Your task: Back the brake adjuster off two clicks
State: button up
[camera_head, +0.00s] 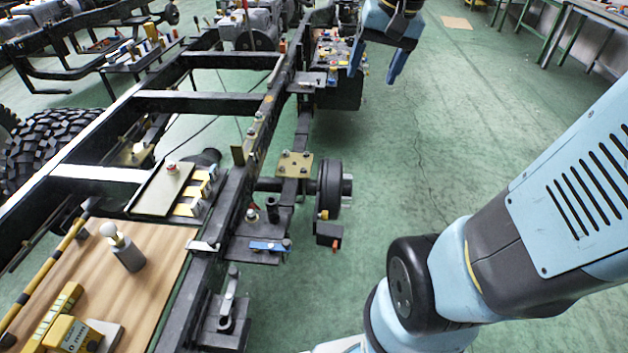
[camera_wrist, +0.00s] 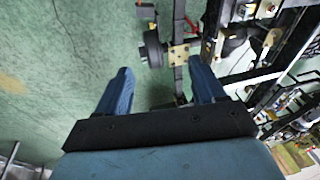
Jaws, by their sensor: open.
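A dark brake drum (camera_head: 329,189) sits at the end of an axle stub on the right side of the chassis frame, beside a brass-coloured plate (camera_head: 295,165). A small dark block with an orange tip (camera_head: 328,235) is just below the drum; I cannot tell whether it is the brake adjuster. My gripper (camera_head: 375,73) is open and empty, high up at the top of the head view, well away from the drum. In the wrist view, its two blue fingers (camera_wrist: 160,66) are spread apart, with the drum (camera_wrist: 152,48) and brass plate (camera_wrist: 180,52) far beyond them.
The black chassis frame (camera_head: 196,103) runs up the left half. A wooden board (camera_head: 148,290) with a striped bar, yellow boxes and a grey cylinder is at lower left. A plate with a red button (camera_head: 160,190) lies nearby. Green floor (camera_head: 440,150) right of the frame is clear.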

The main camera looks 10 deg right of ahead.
jog(key=w+d+f+m+g+y, duration=0.15)
jog(key=w+f, duration=0.35)
jog(key=w, duration=0.5)
jog(key=w+d+f+m+g+y, duration=0.1)
jog(key=w+d+f+m+y, duration=0.3)
jog(key=w+f, duration=0.75)
jog(key=w+d+f+m+g+y, duration=0.3)
jog(key=w+f, duration=0.4)
jog(key=f, duration=0.9)
jog(key=m+t+y, duration=0.7)
jog(key=m+t, duration=0.2)
jog(key=m, duration=0.4)
send_near(323, 215)
jog(key=shift+g, duration=0.25)
jog(key=w+a, duration=0.1)
jog(key=a, duration=0.1)
jog(key=w+a+f, duration=0.1)
jog(key=a, duration=0.2)
jog(key=w+a, duration=0.2)
jog(key=shift+a+f, duration=0.2)
jog(key=shift+f, duration=0.1)
jog(key=shift+w, duration=0.15)
jog(key=c, duration=1.1)
